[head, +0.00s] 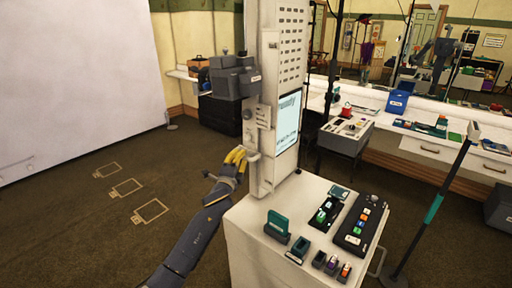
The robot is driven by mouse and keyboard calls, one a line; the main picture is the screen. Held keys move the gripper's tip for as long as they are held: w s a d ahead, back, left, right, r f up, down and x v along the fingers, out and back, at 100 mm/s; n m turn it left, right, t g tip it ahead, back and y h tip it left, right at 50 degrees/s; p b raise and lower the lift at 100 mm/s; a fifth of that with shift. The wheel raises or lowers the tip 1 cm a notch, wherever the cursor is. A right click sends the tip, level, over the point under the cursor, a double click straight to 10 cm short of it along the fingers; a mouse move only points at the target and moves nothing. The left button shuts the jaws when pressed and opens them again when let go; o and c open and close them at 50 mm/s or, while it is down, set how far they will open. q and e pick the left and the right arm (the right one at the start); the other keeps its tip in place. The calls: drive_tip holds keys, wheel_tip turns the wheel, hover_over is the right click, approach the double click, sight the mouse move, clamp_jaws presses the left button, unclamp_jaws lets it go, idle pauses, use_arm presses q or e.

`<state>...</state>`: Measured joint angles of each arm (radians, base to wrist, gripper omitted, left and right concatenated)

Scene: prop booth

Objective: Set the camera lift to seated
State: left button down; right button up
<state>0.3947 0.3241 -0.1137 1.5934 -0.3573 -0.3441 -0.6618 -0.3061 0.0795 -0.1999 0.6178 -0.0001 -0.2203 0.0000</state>
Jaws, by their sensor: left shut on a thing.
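The camera lift is a tall pale column (270,60) in the middle of the head view. A dark grey camera unit (232,78) is mounted on its left side, high up. A lit screen (288,122) is on the column's front; its text is too small to read surely. Below the camera are a round dark knob (247,114) and a small label. My left gripper (240,157), with yellow fingertips, is at the column's lower left side, shut on a small pale handle (252,156). The fingers partly hide the handle. My right gripper is not in view.
A dark stand with a slanted pole (432,212) is at right. Floor with marked rectangles (126,187) is clear at left.

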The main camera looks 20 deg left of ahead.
use_arm(q)
drive_tip(key=shift+f, duration=0.2)
drive_tip(key=shift+r, duration=0.1)
drive_tip(key=c, duration=1.4)
unclamp_jaws()
drive_tip(key=v, duration=1.2)
